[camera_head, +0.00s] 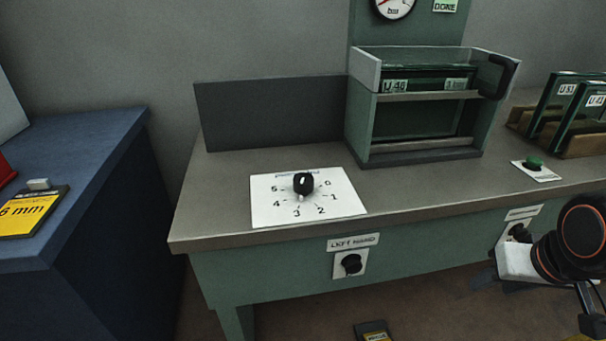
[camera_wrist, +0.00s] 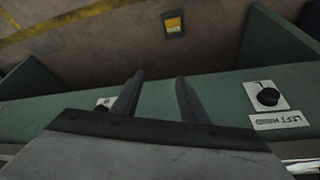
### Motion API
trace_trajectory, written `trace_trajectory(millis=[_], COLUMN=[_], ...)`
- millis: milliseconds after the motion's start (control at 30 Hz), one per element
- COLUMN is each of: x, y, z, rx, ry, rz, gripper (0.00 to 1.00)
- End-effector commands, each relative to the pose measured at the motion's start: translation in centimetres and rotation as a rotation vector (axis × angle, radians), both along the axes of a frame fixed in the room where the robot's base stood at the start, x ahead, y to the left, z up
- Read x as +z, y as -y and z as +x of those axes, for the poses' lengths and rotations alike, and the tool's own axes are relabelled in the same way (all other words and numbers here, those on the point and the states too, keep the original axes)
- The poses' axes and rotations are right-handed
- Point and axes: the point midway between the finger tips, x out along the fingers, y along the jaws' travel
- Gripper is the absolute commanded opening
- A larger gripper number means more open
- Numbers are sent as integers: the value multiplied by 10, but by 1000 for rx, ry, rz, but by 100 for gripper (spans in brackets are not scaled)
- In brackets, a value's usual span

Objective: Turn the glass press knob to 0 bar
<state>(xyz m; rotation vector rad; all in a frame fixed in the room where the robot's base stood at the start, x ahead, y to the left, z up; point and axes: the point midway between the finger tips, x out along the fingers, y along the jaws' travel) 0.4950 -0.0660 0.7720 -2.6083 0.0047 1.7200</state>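The black press knob (camera_head: 303,184) stands on a white dial plate (camera_head: 265,205) on the workbench. The numbers 0 to 5 run around it, with 0 at the right and 5 at the left. A pale mark shows on its top and a small light spot at its front edge, near 3; I cannot tell its exact setting. A round bar gauge (camera_head: 395,7) is cut off at the top; its reading is unclear. My gripper (camera_wrist: 159,76) is open and empty in the wrist view, over the bench front, away from the dial. My arm shows at the head view's right edge.
A glass press frame (camera_head: 430,100) stands behind the dial, with a DONE sign (camera_head: 445,6) above. A green button (camera_head: 533,163) lies to the right. A left-hand knob (camera_head: 351,264) sticks out of the bench front; it also shows in the wrist view (camera_wrist: 267,97).

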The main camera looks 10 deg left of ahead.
Motion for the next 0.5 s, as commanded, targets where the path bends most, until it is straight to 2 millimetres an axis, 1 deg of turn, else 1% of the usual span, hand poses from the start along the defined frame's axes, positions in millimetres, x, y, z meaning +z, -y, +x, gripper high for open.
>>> trace_trajectory(millis=[167, 200, 300, 367, 400, 467, 500], x=[47, 60, 93, 110, 122, 138, 150], y=[-25, -34, -57, -71, -81, -97, -108], z=[30, 38, 57, 66, 73, 82, 87], rx=[-63, -86, -146, -182, -206, -241, -267], ry=[-47, -62, -102, -126, -141, -165, -180], rz=[62, 78, 117, 135, 146, 160, 170], gripper=[50, 50, 50, 50, 50, 50, 50])
